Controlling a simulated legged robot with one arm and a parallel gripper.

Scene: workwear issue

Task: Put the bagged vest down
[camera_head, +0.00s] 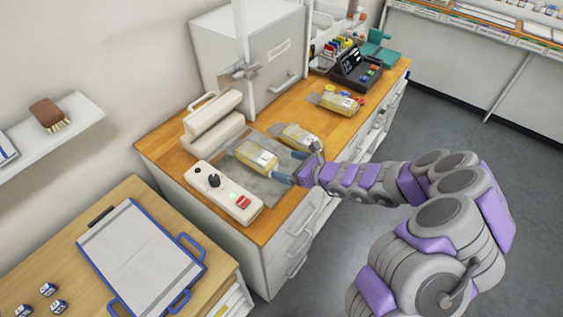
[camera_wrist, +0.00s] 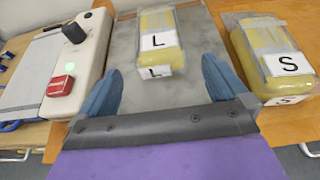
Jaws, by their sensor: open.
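A yellow bagged vest labelled L (camera_head: 257,156) lies on the grey plate (camera_head: 273,187) of the bag sealer. In the wrist view the bagged vest labelled L (camera_wrist: 159,48) lies ahead of my gripper (camera_wrist: 165,92), between the lines of its two blue fingers. My gripper also shows in the head view (camera_head: 291,168). It is open and empty, with its fingers apart from the bag. A second bagged vest, labelled S (camera_wrist: 276,60), lies to the right on the wooden top. It shows in the head view (camera_head: 298,136), just beyond my gripper.
The sealer's control box (camera_head: 224,192) with a red switch stands left of the plate. A third yellow bag (camera_head: 339,102) lies farther back near a black device (camera_head: 355,72). A white cabinet (camera_head: 245,60) stands behind. A paper trimmer (camera_head: 140,255) lies on the near-left table.

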